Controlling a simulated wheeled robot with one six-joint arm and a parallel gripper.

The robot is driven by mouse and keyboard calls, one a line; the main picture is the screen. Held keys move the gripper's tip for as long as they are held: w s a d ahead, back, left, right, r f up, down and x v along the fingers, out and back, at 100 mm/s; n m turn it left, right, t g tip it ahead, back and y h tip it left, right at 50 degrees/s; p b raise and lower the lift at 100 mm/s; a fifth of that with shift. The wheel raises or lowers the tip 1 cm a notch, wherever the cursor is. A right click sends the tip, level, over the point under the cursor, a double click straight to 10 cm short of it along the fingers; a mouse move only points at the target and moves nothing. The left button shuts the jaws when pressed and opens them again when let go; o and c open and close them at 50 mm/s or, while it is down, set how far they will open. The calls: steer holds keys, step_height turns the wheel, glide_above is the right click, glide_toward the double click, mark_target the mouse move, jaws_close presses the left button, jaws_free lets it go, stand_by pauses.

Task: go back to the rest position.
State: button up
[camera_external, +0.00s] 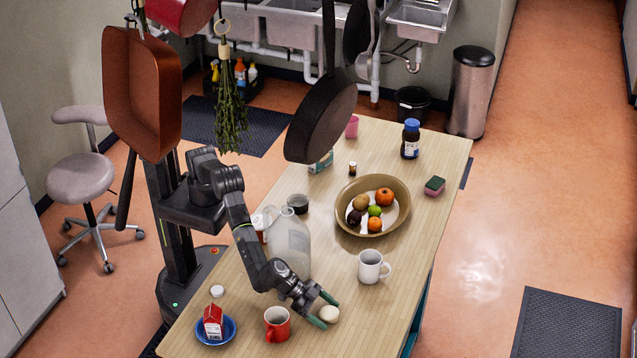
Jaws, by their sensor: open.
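My gripper (327,310) is at the near part of the wooden table (225,293), low over the surface, with its greenish fingers apart. A small pale round object (329,314) lies at the fingertips, between or just under them; I cannot tell whether they touch it. My arm reaches down from the left, bent and extended over the table.
A red mug (277,325) stands left of my gripper, and a white mug (371,267) stands behind it. A big translucent jug (290,243) is close to my forearm. A fruit bowl (347,228) stands farther back. Pans (318,122) hang above the table.

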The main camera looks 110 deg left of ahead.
step_height(320, 180, up, 11)
steer(key=shift+a+r+p, duration=0.15)
steer(key=shift+r+p, duration=0.05)
steer(key=shift+p, duration=0.8)
steer(key=w+a+r+p, duration=0.2)
steer(key=a+r, duration=1.4)
steer(key=a, duration=0.1)
steer(key=s+a+f+n+y, duration=0.1)
steer(key=a, duration=0.7)
steer(key=s+a+f, duration=0.7)
steer(key=f, duration=0.1)
steer(key=shift+s+f, duration=0.15)
steer(key=shift+s, duration=0.15)
